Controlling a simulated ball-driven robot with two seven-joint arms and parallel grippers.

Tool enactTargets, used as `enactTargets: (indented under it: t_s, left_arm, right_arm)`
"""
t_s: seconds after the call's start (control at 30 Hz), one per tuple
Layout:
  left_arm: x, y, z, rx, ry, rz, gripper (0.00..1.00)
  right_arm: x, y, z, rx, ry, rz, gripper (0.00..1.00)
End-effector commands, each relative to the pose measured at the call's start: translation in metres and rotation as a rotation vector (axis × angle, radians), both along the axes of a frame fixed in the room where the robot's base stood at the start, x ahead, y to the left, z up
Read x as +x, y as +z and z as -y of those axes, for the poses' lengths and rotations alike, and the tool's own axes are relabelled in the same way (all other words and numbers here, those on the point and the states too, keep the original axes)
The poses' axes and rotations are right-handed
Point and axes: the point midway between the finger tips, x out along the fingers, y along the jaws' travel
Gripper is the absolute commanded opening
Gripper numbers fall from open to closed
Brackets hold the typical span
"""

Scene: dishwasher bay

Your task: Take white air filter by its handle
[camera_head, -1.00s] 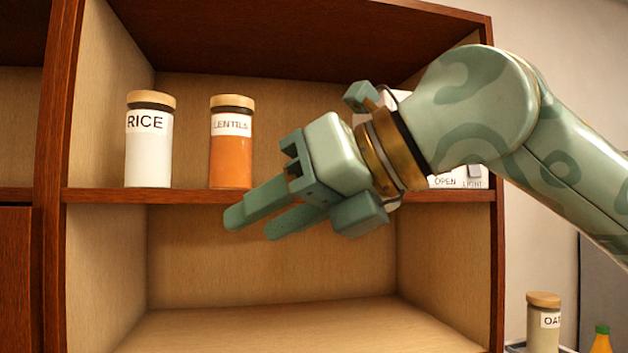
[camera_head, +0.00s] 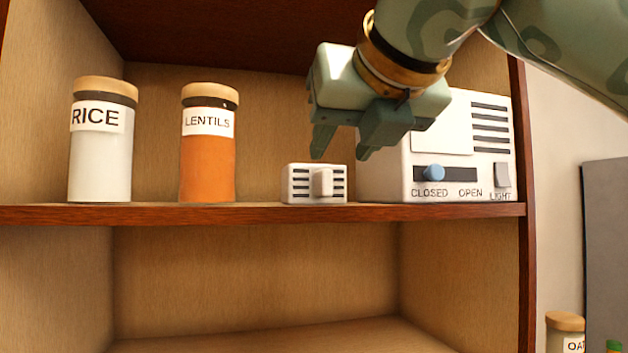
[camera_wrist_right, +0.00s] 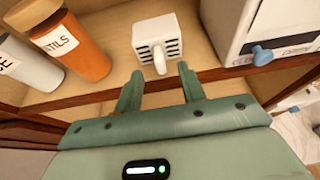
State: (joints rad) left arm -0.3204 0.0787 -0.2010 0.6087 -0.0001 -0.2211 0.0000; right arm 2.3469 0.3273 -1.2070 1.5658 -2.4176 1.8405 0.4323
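The white air filter (camera_head: 300,185) is a small white block with dark slots and a white handle (camera_head: 323,182) on its front. It sits on the upper shelf between the lentils jar and the white box. It also shows in the right wrist view (camera_wrist_right: 155,31), its handle (camera_wrist_right: 159,60) pointing towards my fingers. My right gripper (camera_head: 342,155) is above the filter in the head view; in the wrist view its two fingers (camera_wrist_right: 158,82) are apart, with nothing between them. The handle lies just beyond the fingertips. My left gripper is not in view.
A rice jar (camera_head: 100,150) and a lentils jar (camera_head: 207,150) stand left of the filter on the shelf (camera_head: 250,214). A white box (camera_head: 460,150) with a blue slider at CLOSED stands right of it. The compartment below is empty.

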Motion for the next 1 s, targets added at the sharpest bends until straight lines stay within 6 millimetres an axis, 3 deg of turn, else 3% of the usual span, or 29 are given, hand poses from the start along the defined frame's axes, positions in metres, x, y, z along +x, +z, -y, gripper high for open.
enactTargets:
  t_s: [0.3, 0.5, 0.77, 0.9, 1.0]
  left_arm:
    - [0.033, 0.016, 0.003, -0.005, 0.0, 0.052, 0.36]
    - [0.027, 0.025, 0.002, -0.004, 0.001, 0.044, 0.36]
    - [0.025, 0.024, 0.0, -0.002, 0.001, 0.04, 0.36]
    - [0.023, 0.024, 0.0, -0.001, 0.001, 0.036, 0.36]
    - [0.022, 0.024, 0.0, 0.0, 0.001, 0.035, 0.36]
  right_arm:
    - [0.031, -0.01, -0.01, 0.0, 0.002, -0.004, 0.4]
    - [0.056, -0.022, -0.018, 0.001, 0.001, -0.002, 0.4]
    - [0.06, -0.025, -0.019, 0.001, 0.001, 0.0, 0.4]
    - [0.06, -0.024, -0.019, 0.001, 0.001, 0.0, 0.04]
    - [0.06, -0.024, -0.019, 0.001, 0.001, 0.0, 0.0]
